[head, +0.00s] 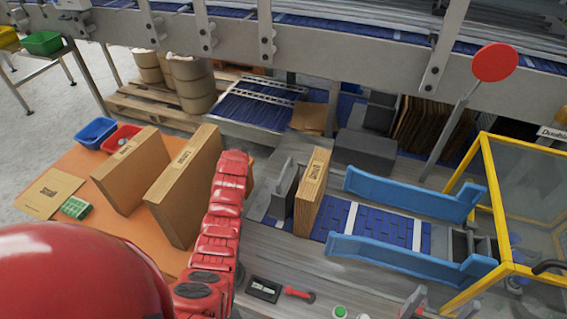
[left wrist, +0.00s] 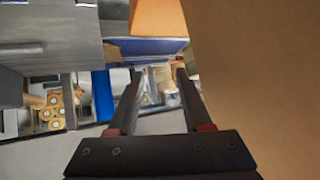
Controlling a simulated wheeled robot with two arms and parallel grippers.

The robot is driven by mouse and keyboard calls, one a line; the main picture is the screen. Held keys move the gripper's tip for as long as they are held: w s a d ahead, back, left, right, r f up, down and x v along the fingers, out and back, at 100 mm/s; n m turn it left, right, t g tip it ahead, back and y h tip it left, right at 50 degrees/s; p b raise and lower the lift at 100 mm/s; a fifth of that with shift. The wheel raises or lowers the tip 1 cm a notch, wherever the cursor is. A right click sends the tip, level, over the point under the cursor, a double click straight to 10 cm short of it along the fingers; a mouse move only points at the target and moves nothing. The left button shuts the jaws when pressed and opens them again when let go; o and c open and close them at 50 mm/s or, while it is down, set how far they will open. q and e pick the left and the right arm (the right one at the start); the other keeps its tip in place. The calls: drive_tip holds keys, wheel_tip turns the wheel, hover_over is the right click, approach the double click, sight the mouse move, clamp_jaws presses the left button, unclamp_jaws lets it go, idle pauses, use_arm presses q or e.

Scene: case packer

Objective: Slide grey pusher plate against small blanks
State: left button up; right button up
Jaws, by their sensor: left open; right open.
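The grey pusher plate (head: 282,188) stands upright on the grey deck in the head view. The small blanks (head: 311,192), a brown upright stack with a label on top, stand just to its right. A narrow gap seems to show between them. My left arm reaches up left of the plate, and its gripper is hidden in the head view. In the left wrist view my left gripper (left wrist: 158,76) is open, with nothing between its fingers. A grey block fills the upper left there; I cannot tell if it is the plate. My right gripper (head: 440,304) is open and empty at the bottom right.
Two larger brown cartons (head: 184,185) stand on the orange table (head: 83,160) at left, beside red and blue bins. Blue guide rails (head: 410,194) flank the blue belt right of the blanks. A yellow-framed guard (head: 497,205) stands at right.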

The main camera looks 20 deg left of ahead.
use_arm(q)
drive_tip(key=s+d+r+m+g+h+p, duration=0.15)
drive_tip(key=d+r+g+h, duration=0.25)
drive_tip(key=d+r, duration=0.6)
drive_tip(key=s+d+r+m+g+h, duration=0.2)
drive_tip(key=d+r+m+g+h, duration=0.3)
drive_tip(key=r, duration=0.9)
drive_tip(key=n+y+b, duration=0.1)
drive_tip(key=n+b, duration=0.1)
drive_tip(key=b, duration=0.1)
approach(285, 168)
drive_tip(key=shift+t, duration=0.3)
drive_tip(key=p+x, duration=0.1)
drive_tip(key=x, duration=0.1)
drive_tip(key=p+x, duration=0.1)
drive_tip(key=x, duration=0.1)
drive_tip(key=p+x, duration=0.1)
drive_tip(key=x, duration=0.1)
drive_tip(key=shift+s+f+p, duration=0.3)
drive_tip(key=shift+x, duration=0.85)
drive_tip(key=shift+c, duration=0.3)
clamp_jaws()
